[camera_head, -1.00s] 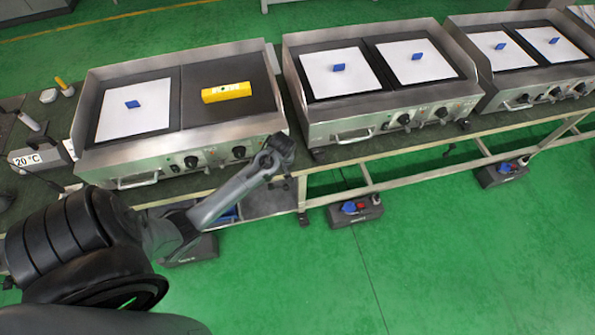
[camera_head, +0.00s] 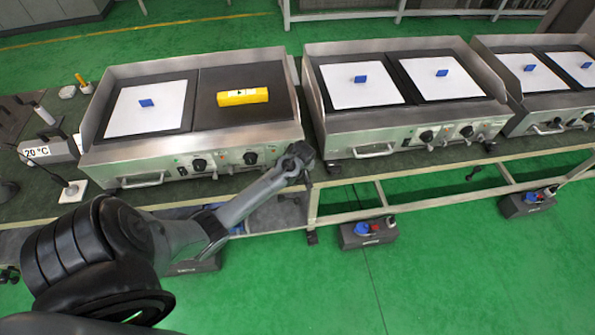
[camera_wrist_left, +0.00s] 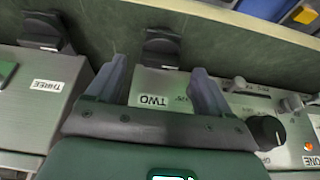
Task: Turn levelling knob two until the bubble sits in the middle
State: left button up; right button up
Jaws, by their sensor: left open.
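A yellow spirit level (camera_head: 242,97) lies on the right dark plate of the nearest griddle (camera_head: 130,155). Its bubble is too small to read. In the left wrist view, a label TWO (camera_wrist_left: 152,101) is on the metal panel, with a black levelling knob (camera_wrist_left: 161,45) above it. My left gripper (camera_wrist_left: 160,72) is open, its fingers on either side of the label, with the knob in line with the gap and apparently not gripped. In the head view, my left gripper (camera_head: 300,158) is at that griddle's front right corner. My right gripper is not in view.
Another black knob (camera_wrist_left: 45,30) is above the label THREE (camera_wrist_left: 47,85). A black control knob (camera_wrist_left: 267,131) is near the label ONE (camera_wrist_left: 308,147). A second griddle (camera_head: 400,130) stands close on the right. A table rail (camera_head: 450,199) runs below the griddles.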

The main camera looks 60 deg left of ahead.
pick_arm(q)
jog(key=shift+x, duration=1.1)
jog(key=shift+c, duration=0.2)
jog(key=c, duration=1)
jog(key=shift+s+r+m+p, duration=0.1)
jog(key=shift+r+m+p, duration=0.1)
jog(key=shift+m+p, duration=0.35)
jog(key=m+p, duration=0.1)
jog(key=p, duration=0.1)
jog(key=m+t+h+p, duration=0.1)
jog(key=m+p, duration=0.1)
jog(key=p, duration=0.1)
jog(key=shift+s+a+m, duration=0.15)
jog(key=shift+m, duration=0.1)
jog(key=m+t+p, duration=0.1)
jog(key=m, duration=0.1)
jog(key=shift+a+m+h+p, duration=0.1)
jog(key=shift+m+h+p, duration=0.2)
jog(key=shift+h, duration=0.1)
jog(key=shift+s+f+m+t+h+p, duration=0.15)
jog(key=shift+m+h+p, duration=0.1)
jog(key=shift+m, duration=0.4)
jog(key=shift+w+f+m+t+h+p, duration=0.1)
jog(key=shift+m+t+h+p, duration=0.1)
jog(key=shift+m, duration=0.45)
